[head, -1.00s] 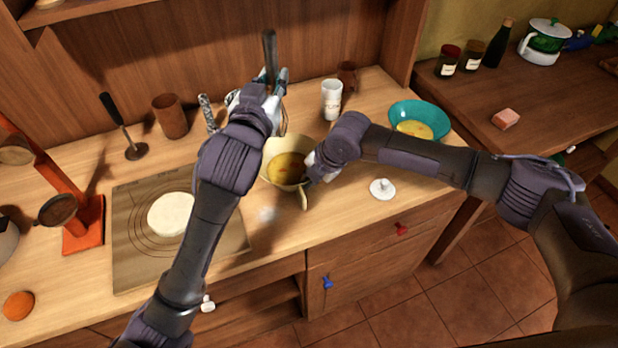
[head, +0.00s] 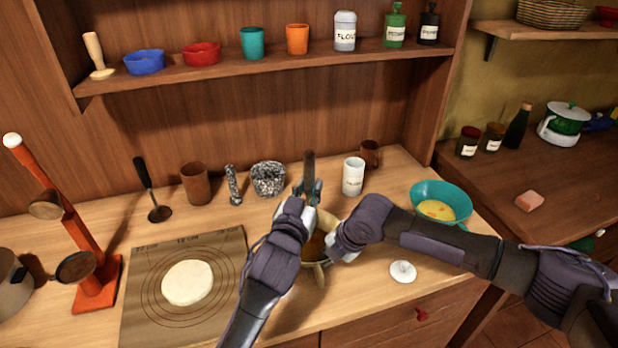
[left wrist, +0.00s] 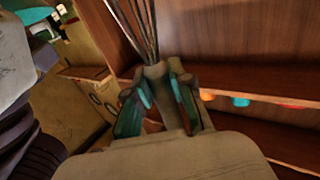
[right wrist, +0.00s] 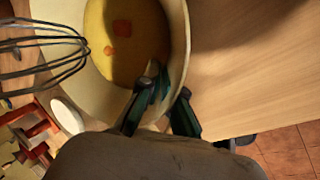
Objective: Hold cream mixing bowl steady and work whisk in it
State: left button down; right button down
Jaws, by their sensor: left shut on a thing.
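The cream mixing bowl (head: 327,219) stands on the counter, partly hidden behind my arms. In the right wrist view the bowl (right wrist: 178,35) holds a yellow mix with orange pieces. My left gripper (head: 309,189) is shut on the whisk (head: 309,165), whose dark handle end points up; its fingers (left wrist: 160,95) close on the handle in the left wrist view. The whisk's wires (right wrist: 45,50) show beside and over the bowl's rim; I cannot tell whether they touch the mix. My right gripper (right wrist: 168,92) is shut on the bowl's rim, one finger inside and one outside.
A teal bowl (head: 455,196) and a white knobbed lid (head: 402,271) lie to the right. A white canister (head: 353,176), a brown cup (head: 370,154) and a speckled mortar (head: 268,178) stand behind. A mat (head: 150,315) with dough (head: 187,283) is left.

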pick_arm(q)
jog(key=shift+f, duration=3.15)
